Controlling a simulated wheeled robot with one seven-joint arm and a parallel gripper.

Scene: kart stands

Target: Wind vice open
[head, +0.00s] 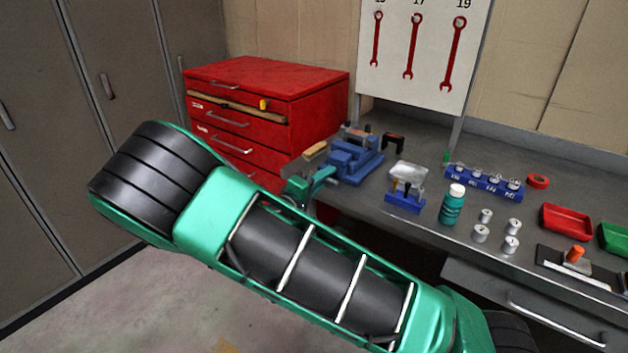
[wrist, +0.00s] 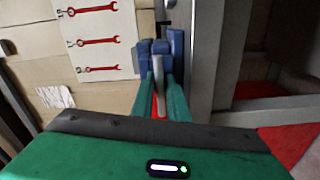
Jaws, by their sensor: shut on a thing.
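The blue vice (head: 357,163) is on the grey workbench beside the red tool chest. In the wrist view the blue vice (wrist: 177,48) is straight ahead of the fingers. My green gripper (head: 324,178) is at the vice's near left end, at the bench's edge. In the wrist view my gripper (wrist: 159,102) has its two fingers closed around a grey bar, the vice handle (wrist: 158,72), which points toward the vice. The handle is mostly hidden by my gripper and arm in the head view. I cannot tell how wide the vice jaws are.
The red tool chest (head: 270,95) stands close behind my arm. Right of the vice are a blue holder (head: 404,203), a teal bottle (head: 452,206), several metal cylinders, a blue socket rack (head: 484,181) and a red tray (head: 566,222). A wrench board (head: 420,75) stands behind.

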